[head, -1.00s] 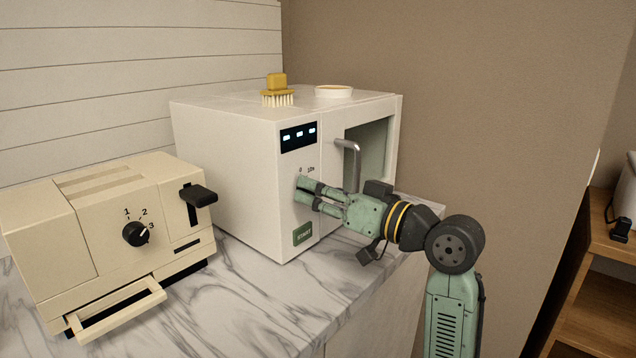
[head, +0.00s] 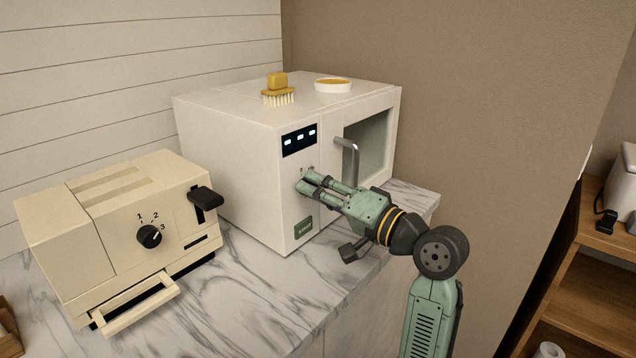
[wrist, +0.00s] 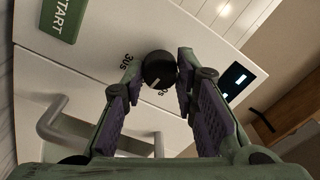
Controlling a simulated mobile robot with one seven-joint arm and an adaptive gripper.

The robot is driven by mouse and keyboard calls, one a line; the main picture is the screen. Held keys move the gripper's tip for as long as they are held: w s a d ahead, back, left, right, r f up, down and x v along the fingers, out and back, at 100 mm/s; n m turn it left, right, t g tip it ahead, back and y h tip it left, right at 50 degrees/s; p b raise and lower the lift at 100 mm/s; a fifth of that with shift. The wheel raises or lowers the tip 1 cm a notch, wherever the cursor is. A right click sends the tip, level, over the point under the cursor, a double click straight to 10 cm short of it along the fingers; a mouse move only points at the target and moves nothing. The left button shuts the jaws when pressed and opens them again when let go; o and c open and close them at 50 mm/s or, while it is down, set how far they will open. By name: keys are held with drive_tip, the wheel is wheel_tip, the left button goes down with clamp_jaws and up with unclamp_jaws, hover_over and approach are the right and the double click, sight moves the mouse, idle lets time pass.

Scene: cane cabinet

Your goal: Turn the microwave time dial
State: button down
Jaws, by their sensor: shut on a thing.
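The white microwave (head: 230,170) stands on the marble counter with its front to the right. Its black round time dial (wrist: 159,68) shows in the wrist view, with a light pointer mark and printed time figures beside it. My gripper (wrist: 158,70) has its two fingers on either side of the dial and is shut on it. In the head view my gripper (head: 306,180) is at the microwave's control panel, and its fingers hide the dial. The green START button (wrist: 64,14) is at the upper left of the wrist view, and below the fingers in the head view (head: 303,228).
A cream toaster (head: 110,235) with its own black knob stands left of the microwave. The grey door handle (head: 348,160) is close to my gripper. A yellow brush (head: 278,92) and a round white dish (head: 333,85) sit on top of the microwave.

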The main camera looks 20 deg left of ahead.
drive_tip(key=shift+m, duration=0.3)
drive_tip(key=c, duration=1.3)
unclamp_jaws()
drive_tip(key=shift+d, duration=0.1)
drive_tip(key=v, duration=1.2)
